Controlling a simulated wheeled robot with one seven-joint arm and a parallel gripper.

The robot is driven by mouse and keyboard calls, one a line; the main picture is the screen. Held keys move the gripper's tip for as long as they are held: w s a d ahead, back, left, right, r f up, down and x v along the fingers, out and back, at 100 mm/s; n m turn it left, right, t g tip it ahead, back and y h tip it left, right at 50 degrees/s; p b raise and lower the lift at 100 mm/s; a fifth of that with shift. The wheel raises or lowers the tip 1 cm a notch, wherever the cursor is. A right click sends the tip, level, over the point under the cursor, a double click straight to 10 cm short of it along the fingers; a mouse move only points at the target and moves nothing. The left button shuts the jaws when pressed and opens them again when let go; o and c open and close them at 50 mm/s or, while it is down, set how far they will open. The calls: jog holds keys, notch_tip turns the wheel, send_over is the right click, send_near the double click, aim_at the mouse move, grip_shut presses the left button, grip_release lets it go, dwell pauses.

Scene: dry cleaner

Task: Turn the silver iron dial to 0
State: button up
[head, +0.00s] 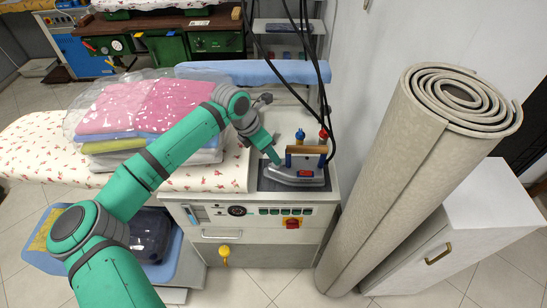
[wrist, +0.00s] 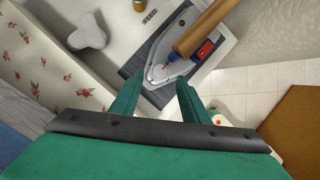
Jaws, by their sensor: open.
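The silver iron (head: 292,177) rests on a dark pad (head: 265,184) on the right end of the ironing station. It has a brown wooden handle (head: 306,150) and a red part on its side. In the wrist view the iron (wrist: 160,72) lies beyond my fingertips, with the handle (wrist: 205,25) and the red and blue part (wrist: 205,49) to the right. A small round mark with red (wrist: 172,57) shows on the iron's top; I cannot read a dial setting. My gripper (head: 276,160) is open and empty, close to the iron's tip; it also shows in the wrist view (wrist: 158,82).
Black hoses (head: 318,70) hang down by the iron. A blue bottle-like fitting (head: 300,136) and a red one (head: 323,135) stand behind it. A rolled carpet (head: 415,160) stands to the right.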

jog(key=v, duration=0.6)
jog(key=shift+r, duration=0.1)
dwell(0.3)
